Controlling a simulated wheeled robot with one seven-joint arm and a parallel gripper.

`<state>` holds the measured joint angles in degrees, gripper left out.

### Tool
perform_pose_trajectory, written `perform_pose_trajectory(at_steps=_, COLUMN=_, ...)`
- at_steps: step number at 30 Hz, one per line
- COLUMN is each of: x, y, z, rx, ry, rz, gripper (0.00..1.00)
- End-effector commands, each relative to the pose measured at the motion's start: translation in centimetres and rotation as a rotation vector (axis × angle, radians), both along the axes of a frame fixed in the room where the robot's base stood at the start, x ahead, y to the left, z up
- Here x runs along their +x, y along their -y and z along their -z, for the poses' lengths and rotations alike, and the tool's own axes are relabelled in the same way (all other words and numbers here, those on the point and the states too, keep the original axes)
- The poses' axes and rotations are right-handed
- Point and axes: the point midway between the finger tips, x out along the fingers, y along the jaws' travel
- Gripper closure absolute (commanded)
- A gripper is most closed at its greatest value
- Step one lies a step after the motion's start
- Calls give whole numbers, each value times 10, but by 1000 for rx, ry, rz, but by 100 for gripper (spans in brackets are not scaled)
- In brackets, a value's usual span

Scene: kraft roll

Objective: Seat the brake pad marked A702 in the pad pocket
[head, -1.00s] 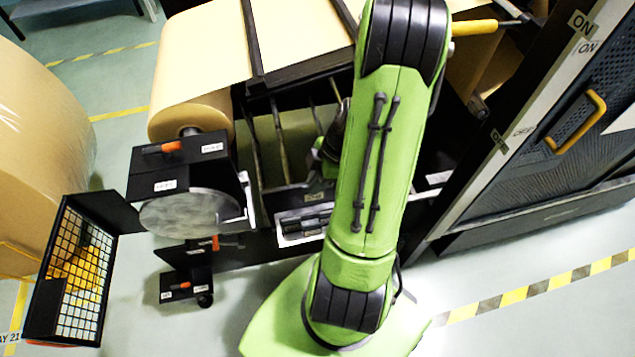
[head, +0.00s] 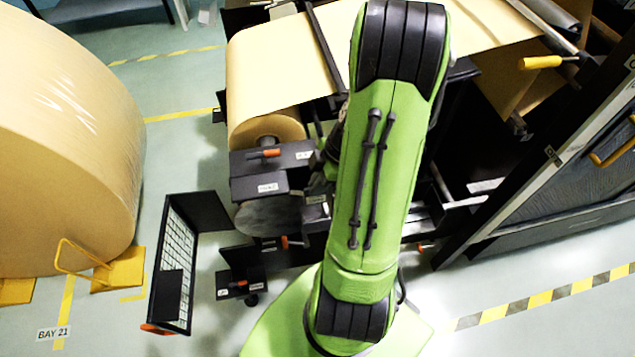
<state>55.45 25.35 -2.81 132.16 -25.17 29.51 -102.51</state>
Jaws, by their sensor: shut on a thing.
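My gripper (head: 321,188) shows only in part at the left edge of my green arm, which hides most of it. It is shut on a small dark grey piece (head: 316,206), which looks like the brake pad; its marking is too small to read. The piece is close to the right side of a grey brake disc (head: 268,218). Black labelled housings (head: 258,187) stand over the disc, one with an orange handle (head: 264,153). I cannot make out which opening is the pad pocket, and I cannot tell whether the pad touches the housing.
A kraft roll (head: 262,105) on the stand lies behind the housings. A black mesh guard (head: 172,265) stands open at left. A lower black bracket (head: 240,286) sits below the disc. A huge roll (head: 60,150) fills the far left.

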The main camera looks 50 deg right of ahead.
Motion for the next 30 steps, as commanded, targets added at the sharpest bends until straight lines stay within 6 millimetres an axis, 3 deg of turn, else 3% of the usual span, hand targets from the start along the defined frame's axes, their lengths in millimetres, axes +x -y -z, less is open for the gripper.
perform_pose_trajectory(at_steps=8, x=0, y=0, z=6, rx=0, ry=0, rz=0, gripper=100)
perform_pose_trajectory(at_steps=30, x=0, y=0, z=48, rx=0, ry=0, rz=0, gripper=100)
